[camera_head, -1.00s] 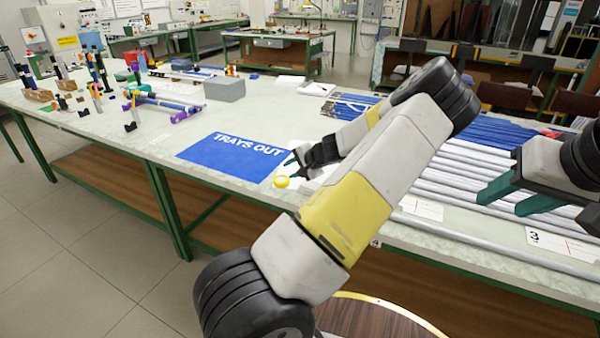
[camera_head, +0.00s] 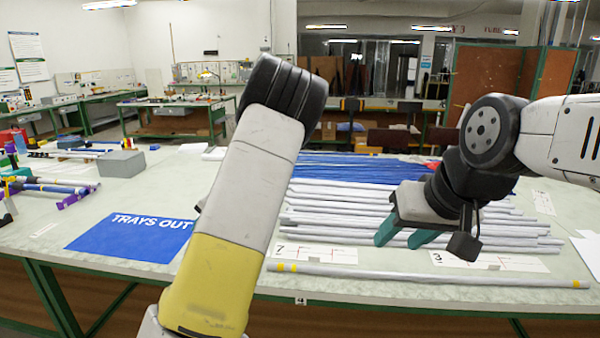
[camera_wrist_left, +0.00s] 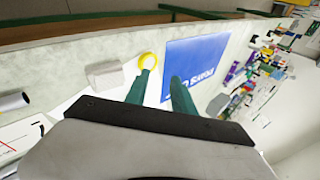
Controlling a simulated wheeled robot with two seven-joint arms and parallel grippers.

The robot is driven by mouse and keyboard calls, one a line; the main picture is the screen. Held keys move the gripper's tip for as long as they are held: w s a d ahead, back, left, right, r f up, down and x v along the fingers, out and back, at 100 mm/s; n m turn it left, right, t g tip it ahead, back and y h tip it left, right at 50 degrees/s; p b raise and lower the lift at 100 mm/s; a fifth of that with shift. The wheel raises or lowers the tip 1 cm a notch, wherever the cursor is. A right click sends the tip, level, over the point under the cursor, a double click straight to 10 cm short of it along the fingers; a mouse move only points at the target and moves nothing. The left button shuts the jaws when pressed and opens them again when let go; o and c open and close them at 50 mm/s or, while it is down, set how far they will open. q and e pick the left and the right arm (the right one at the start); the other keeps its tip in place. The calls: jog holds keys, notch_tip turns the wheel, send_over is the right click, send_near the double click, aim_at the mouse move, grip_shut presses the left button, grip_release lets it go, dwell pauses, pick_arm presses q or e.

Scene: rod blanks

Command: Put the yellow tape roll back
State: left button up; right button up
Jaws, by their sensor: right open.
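The yellow tape roll (camera_wrist_left: 147,61) lies on the bench top in the left wrist view, just beside the blue TRAYS OUT mat (camera_wrist_left: 195,58). In the head view my left arm's links cover the roll. My left gripper (camera_wrist_left: 160,84) has its two green fingers apart with nothing between them. The roll shows just beyond the tip of one finger; I cannot tell whether they touch. The mat also shows in the head view (camera_head: 130,235). My right gripper (camera_head: 404,238) is open and empty above the silver rods at the right.
Silver rods (camera_head: 330,222) and blue rods (camera_head: 350,168) cover the middle of the bench, with numbered cards (camera_head: 488,260) near the front. One long rod (camera_head: 430,277) lies along the front. A grey box (camera_head: 121,163) stands behind the mat. A pale block (camera_wrist_left: 104,74) sits near the roll.

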pick_arm(q)
jog(key=s+d+r+n+t+h, duration=0.1)
jog(key=s+d+r+h, duration=0.2)
jog(key=s+d+r, duration=0.3)
jog(key=s+d+r+n+t+h, duration=0.1)
jog(key=s+d+r+h, duration=0.2)
jog(key=s, duration=1)
jog(key=s+d+r+h, duration=0.3)
jog(key=s+d+r, duration=0.6)
jog(key=r, duration=0.2)
jog(key=shift+s+d+n+t+h, duration=0.3)
jog(key=shift+s+d+n+t, duration=0.05)
jog(key=shift+n+t, duration=0.05)
